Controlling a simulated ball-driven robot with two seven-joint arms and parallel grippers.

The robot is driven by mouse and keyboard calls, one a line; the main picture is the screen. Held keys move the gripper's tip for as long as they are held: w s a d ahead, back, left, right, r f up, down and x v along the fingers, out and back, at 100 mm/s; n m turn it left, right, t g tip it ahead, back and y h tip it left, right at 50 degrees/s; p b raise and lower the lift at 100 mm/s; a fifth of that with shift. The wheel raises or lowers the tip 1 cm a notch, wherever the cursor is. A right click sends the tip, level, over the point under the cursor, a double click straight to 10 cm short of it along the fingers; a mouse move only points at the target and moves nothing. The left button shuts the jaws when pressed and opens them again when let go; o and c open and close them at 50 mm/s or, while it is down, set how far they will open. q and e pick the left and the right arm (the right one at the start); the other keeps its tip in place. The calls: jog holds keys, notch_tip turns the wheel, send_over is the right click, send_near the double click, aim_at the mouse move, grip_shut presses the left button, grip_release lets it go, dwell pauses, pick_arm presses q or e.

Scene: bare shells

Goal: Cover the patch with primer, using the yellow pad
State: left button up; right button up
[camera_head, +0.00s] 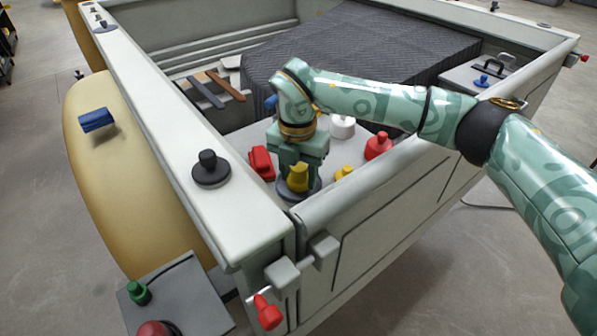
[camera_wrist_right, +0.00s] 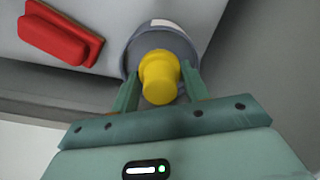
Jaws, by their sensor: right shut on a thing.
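The yellow pad has a yellow knob (camera_head: 298,177) above a dark grey round base, inside the near corner of the truck bed. In the right wrist view the yellow knob (camera_wrist_right: 160,78) is between the fingers, with the grey round base (camera_wrist_right: 132,52) behind it. My right gripper (camera_head: 299,170) points down and is shut on this knob. I cannot tell whether the base is lifted off the surface. A pale mark (camera_wrist_right: 174,27) shows at the base's far side. I cannot make out a patch or primer for certain. My left gripper is out of view.
A red block (camera_head: 262,163) stands left of the gripper; a red knobbed thing (camera_head: 378,146) and another yellow one (camera_head: 343,172) stand right. The bed's side wall (camera_head: 170,120) carries a black knobbed disc (camera_head: 210,169). A blue block (camera_head: 96,120) is on the tan fender (camera_head: 115,185).

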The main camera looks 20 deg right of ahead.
aim_at(298, 167)
jog(key=shift+r+p, duration=2.4)
jog(key=shift+r, duration=0.85)
